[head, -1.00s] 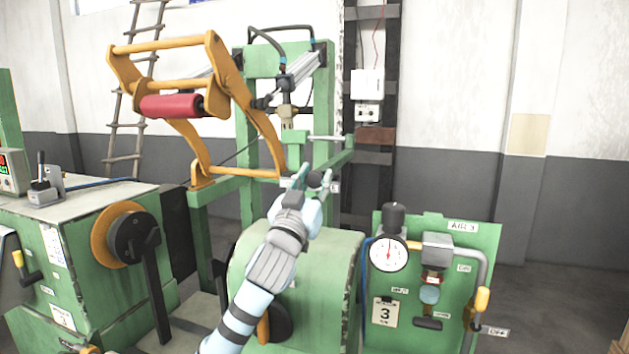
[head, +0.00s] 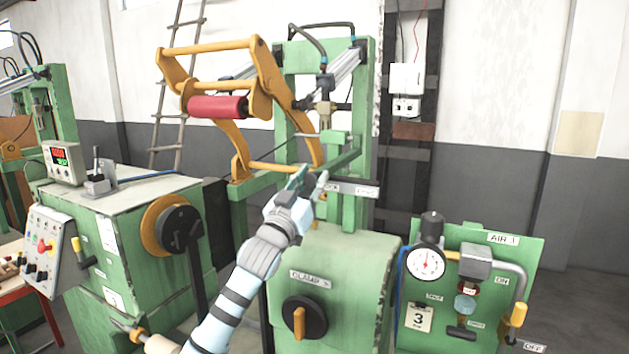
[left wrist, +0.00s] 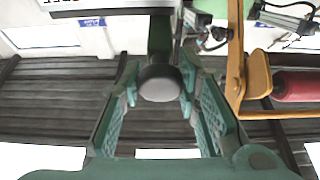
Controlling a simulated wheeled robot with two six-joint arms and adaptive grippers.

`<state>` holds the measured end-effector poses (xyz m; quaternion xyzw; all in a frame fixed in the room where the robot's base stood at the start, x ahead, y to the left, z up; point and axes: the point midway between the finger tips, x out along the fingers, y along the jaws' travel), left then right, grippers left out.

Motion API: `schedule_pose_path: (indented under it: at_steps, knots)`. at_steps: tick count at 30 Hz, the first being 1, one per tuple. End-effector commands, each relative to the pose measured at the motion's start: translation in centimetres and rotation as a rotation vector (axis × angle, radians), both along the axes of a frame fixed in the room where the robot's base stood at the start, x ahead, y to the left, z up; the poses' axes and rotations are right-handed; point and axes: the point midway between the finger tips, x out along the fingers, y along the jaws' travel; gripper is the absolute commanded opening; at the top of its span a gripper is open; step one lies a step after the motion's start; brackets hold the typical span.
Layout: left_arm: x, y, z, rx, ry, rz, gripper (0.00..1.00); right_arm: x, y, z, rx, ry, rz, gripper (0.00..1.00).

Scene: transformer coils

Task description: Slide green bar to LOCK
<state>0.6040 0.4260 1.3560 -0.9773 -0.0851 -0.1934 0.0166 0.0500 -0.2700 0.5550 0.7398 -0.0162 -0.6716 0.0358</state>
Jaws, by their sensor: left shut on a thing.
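My left gripper (head: 308,183) is at the slide on top of the green clamp machine, in front of the green frame. In the left wrist view its green fingers (left wrist: 162,105) are shut on a dark round knob (left wrist: 160,83) at the end of the green bar (left wrist: 161,35). In the head view the fingers hide the knob and most of the bar. A grey plate (head: 347,186) carries a small label (head: 367,192) to the right of the gripper; its lettering is too small to read surely. My right gripper is out of view.
An orange lever frame (head: 262,100) with a red roller (head: 217,107) stands behind and left of the gripper. A green air panel (head: 520,262) with a gauge (head: 426,263) is at the right. A control cabinet (head: 150,255) is at the left.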

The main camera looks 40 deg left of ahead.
Motion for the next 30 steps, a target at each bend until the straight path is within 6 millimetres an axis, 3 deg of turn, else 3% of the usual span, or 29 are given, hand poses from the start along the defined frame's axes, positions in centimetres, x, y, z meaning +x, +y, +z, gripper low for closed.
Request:
schedule_pose_path:
  at_steps: [2, 3, 6, 17, 20, 30]
  knots:
    - [-0.1, 0.1, 0.3, 0.006, -0.004, 0.004, 0.0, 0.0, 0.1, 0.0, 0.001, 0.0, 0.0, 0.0]
    - [-0.1, 0.1, 0.3, 0.006, -0.004, 0.004, 0.34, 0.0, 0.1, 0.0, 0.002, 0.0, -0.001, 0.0]
    - [-0.1, 0.1, 0.2, 0.005, -0.003, 0.004, 0.5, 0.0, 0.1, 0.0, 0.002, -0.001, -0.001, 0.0]
    - [-0.4, -0.1, -0.1, 0.006, -0.001, 0.002, 0.51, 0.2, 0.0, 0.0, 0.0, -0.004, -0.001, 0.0]
    - [-1.9, -0.3, -0.7, 0.01, 0.002, 0.003, 0.51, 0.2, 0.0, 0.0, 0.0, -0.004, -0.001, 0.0]
    - [-9.6, -1.5, -4.1, 0.015, 0.007, 0.006, 0.51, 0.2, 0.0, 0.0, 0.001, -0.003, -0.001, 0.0]
